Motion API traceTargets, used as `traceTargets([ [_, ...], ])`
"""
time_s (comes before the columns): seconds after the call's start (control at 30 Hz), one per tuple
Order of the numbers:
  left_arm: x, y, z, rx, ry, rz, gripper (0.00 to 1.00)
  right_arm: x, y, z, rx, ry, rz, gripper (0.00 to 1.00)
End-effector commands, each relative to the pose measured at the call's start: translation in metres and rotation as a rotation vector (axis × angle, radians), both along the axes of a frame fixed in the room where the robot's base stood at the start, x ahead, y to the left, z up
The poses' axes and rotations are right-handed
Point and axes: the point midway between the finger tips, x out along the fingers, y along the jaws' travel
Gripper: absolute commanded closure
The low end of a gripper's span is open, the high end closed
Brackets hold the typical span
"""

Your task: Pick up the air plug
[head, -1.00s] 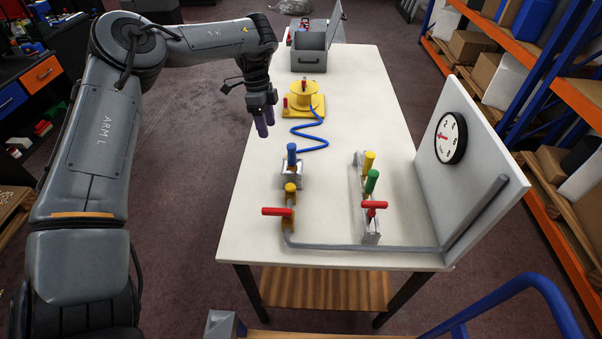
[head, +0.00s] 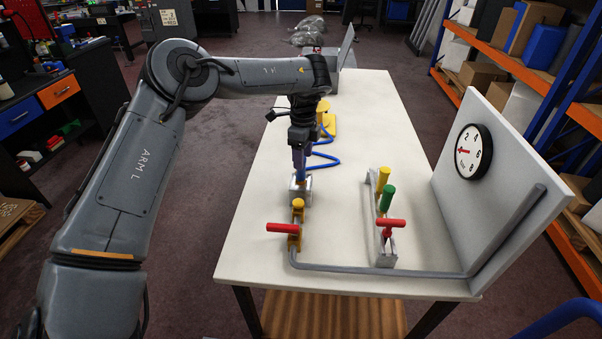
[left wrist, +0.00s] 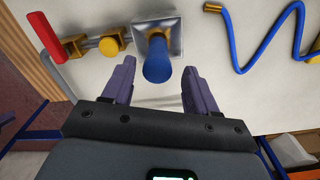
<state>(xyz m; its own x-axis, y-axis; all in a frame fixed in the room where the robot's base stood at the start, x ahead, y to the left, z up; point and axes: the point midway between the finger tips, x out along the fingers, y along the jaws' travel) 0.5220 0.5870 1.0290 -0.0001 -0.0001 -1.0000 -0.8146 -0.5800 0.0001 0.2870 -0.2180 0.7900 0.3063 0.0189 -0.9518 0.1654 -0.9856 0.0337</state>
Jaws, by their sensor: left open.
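A blue cylinder, which I take to be the air plug, stands in a square metal block (head: 301,190) on the white table. In the left wrist view the blue cylinder (left wrist: 157,68) rises from its metal block (left wrist: 150,30) toward the camera. My left gripper (head: 299,162) points down over it with open fingers. In the left wrist view the fingers lie on either side of the blue cylinder, with a gap visible on each side. In the head view the gripper hides most of the cylinder. My right gripper is not in view.
A red-handled valve with a yellow knob (head: 298,204) stands close in front. A rack holds yellow (head: 384,175), green (head: 388,198) and red (head: 391,223) handles to the right. A blue hose (left wrist: 240,68) lies nearby. A gauge panel (head: 500,200) stands at the right edge.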

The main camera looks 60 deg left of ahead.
Motion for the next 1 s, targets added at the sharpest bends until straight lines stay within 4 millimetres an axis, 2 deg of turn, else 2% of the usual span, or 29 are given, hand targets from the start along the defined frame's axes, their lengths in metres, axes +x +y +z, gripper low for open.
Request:
traceTargets([
  [0.4,-0.004,-0.002,-0.046,-0.001,0.003,0.000,0.42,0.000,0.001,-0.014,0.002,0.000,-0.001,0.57],
  [0.7,-0.003,-0.002,-0.050,0.000,0.000,-0.001,0.42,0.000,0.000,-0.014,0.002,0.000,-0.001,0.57],
  [0.77,-0.003,-0.002,-0.050,0.000,0.000,-0.001,0.48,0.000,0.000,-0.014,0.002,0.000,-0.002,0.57],
  [1.0,-0.003,-0.002,-0.050,0.000,0.000,0.000,0.85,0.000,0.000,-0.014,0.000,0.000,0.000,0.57],
])
